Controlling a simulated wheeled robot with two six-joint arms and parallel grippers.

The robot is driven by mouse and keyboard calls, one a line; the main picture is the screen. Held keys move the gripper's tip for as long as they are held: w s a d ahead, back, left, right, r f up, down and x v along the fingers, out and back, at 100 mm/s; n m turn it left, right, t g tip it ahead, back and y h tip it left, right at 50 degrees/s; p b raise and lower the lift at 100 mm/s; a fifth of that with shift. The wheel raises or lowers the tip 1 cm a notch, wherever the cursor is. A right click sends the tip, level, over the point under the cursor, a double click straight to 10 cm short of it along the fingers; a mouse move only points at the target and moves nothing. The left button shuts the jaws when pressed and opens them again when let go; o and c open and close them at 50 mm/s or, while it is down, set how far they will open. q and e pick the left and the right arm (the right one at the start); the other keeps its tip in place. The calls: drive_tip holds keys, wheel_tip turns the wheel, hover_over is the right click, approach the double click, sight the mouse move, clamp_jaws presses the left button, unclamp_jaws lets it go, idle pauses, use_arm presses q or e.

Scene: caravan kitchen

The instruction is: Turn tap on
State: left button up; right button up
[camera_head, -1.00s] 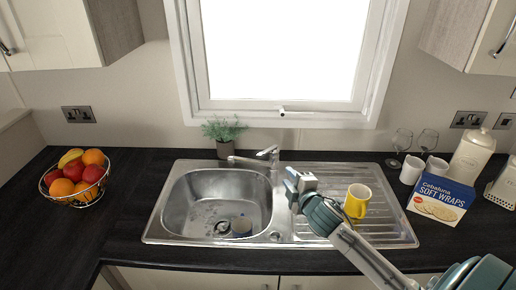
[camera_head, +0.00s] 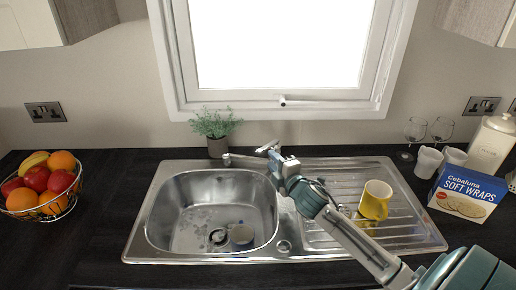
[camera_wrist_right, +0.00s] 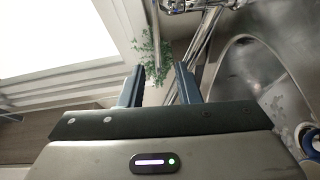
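The chrome tap (camera_head: 244,158) stands behind the sink, its spout pointing left over the basin and its lever (camera_head: 268,146) raised at the top. My right gripper (camera_head: 277,160) is right beside the tap and partly hides its body. In the right wrist view, my gripper (camera_wrist_right: 159,70) has its two fingers apart with nothing held between them. Chrome tap parts (camera_wrist_right: 204,35) show above and right of the fingers there. I cannot tell whether a finger touches the tap. No running water shows. My left gripper is out of view.
The steel sink (camera_head: 160,222) holds a few dishes. A yellow mug (camera_head: 375,200) stands on the drainer near my right arm.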

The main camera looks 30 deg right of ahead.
sight(261, 148)
drive_tip(key=w+p, duration=0.1)
drive_tip(key=w, duration=0.1)
drive_tip(key=w+p, duration=0.1)
drive_tip(key=w, duration=0.2)
drive_tip(key=w+p, duration=0.1)
drive_tip(key=w, duration=0.2)
drive_tip(key=shift+w+d, duration=0.2)
drive_tip(key=shift+d, duration=0.2)
drive_tip(key=shift+w, duration=0.5)
clamp_jaws()
